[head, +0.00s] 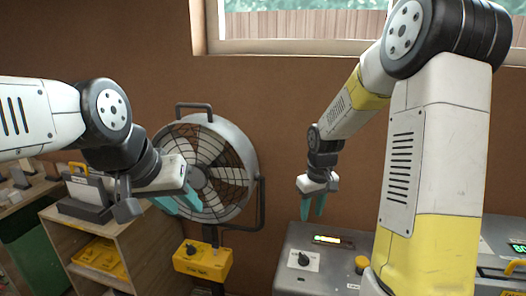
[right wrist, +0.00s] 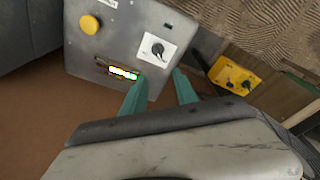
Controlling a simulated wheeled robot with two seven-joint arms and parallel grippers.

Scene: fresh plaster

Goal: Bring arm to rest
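My right arm reaches up and forward on the right of the head view, with its right gripper (head: 313,206) pointing down above the grey machine box (head: 330,277). In the right wrist view its two teal fingers (right wrist: 158,92) stand apart with nothing between them. My left arm comes in from the left, and its left gripper (head: 178,204) is in front of the fan (head: 214,135). Its teal fingers look spread, with nothing seen between them.
The fan's yellow control box (head: 203,260) hangs below it. The grey box carries a dial (head: 304,259), a lit display (head: 327,239) and a yellow button (head: 362,264). A wooden shelf (head: 130,245) stands lower left. A window (head: 300,24) is in the brown wall.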

